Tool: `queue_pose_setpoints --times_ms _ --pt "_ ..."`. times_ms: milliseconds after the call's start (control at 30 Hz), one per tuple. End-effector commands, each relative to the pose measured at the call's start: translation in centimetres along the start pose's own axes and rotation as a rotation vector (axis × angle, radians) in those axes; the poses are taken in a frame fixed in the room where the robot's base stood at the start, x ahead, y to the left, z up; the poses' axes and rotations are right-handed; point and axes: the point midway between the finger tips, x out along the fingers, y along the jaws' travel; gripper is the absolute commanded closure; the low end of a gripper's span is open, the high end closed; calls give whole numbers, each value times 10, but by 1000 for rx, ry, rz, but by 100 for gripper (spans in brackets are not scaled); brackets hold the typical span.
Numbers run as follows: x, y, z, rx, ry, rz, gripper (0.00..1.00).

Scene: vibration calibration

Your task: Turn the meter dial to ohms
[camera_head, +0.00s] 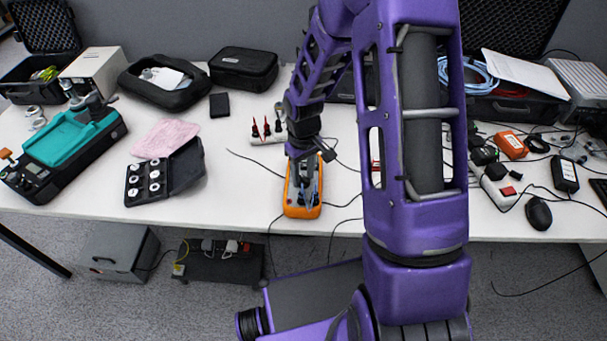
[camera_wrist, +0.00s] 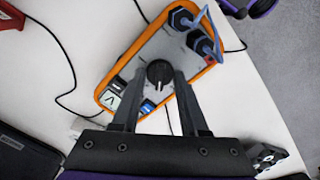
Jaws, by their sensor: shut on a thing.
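The meter (camera_head: 290,203) is orange-rimmed with a grey face and lies on the white table, below my gripper (camera_head: 303,184) in the head view. In the wrist view the meter (camera_wrist: 136,62) lies at a slant. Its round black dial (camera_wrist: 159,73) sits at the middle of the face. My gripper (camera_wrist: 160,82) has its two dark fingers on either side of the dial, shut on it. Two plugs (camera_wrist: 190,28) with leads stand in the meter's far end. The dial markings are too small to read, and the fingers hide part of the face.
A black case of round weights (camera_head: 152,182) lies left of the meter. A white block with probes (camera_head: 268,133) stands behind it. Thin black cables run around the meter. A black mouse (camera_head: 538,213) and orange devices (camera_head: 511,146) lie to the right. The table's front edge is close.

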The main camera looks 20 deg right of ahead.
Motion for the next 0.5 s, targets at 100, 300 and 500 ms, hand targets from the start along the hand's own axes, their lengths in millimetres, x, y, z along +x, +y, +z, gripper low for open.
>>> queue_pose_setpoints --times_ms 100,300,500 --pt "0 0 0 2 0 0 100" --pt "0 0 0 1 0 0 100" --pt "0 0 0 1 0 0 26"
